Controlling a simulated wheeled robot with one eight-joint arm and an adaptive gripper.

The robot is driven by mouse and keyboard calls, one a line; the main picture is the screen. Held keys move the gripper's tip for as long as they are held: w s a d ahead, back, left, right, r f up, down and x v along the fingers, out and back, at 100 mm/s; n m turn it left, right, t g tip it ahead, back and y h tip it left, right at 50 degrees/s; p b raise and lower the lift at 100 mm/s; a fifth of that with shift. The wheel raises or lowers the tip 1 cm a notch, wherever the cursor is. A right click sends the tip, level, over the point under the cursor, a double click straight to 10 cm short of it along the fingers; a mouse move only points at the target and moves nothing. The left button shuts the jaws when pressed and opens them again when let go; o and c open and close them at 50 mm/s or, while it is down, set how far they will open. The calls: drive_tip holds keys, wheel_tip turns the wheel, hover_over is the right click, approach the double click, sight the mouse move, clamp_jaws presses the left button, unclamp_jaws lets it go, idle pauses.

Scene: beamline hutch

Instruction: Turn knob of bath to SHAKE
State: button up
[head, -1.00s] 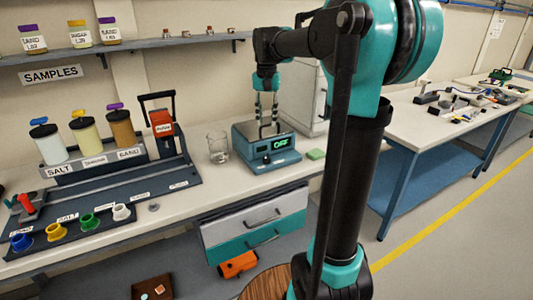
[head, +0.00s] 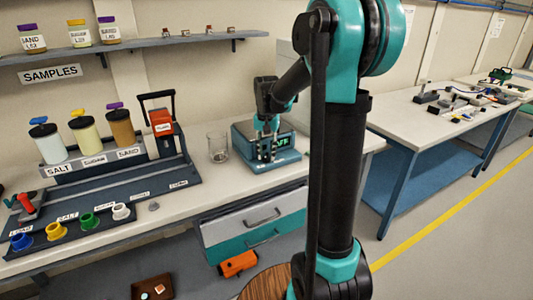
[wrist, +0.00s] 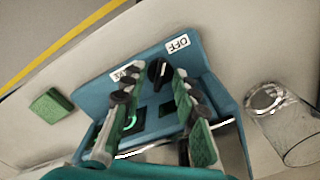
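The bath (head: 285,158) is a teal box with a green display, standing on the bench beside a glass beaker; it also shows in the wrist view (wrist: 205,65). Its black knob (wrist: 158,73) is on the front panel, between a white OFF label (wrist: 178,43) and another white label (wrist: 126,73) that a finger partly covers. My gripper (wrist: 152,82) is open, its two fingers on either side of the knob; I cannot tell whether they touch it.
The glass beaker (head: 218,148) stands close to the bath, and also shows in the wrist view (wrist: 285,120). A green block (wrist: 50,104) lies on the bench at the bath's other side. A rack with lidded jars (head: 85,135) stands further left.

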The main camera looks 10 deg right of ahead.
clamp_jaws()
drive_tip(key=shift+n, duration=0.3)
drive_tip(key=n, duration=1.1)
drive_tip(key=shift+w+n, duration=0.1)
drive_tip(key=shift+n, duration=2)
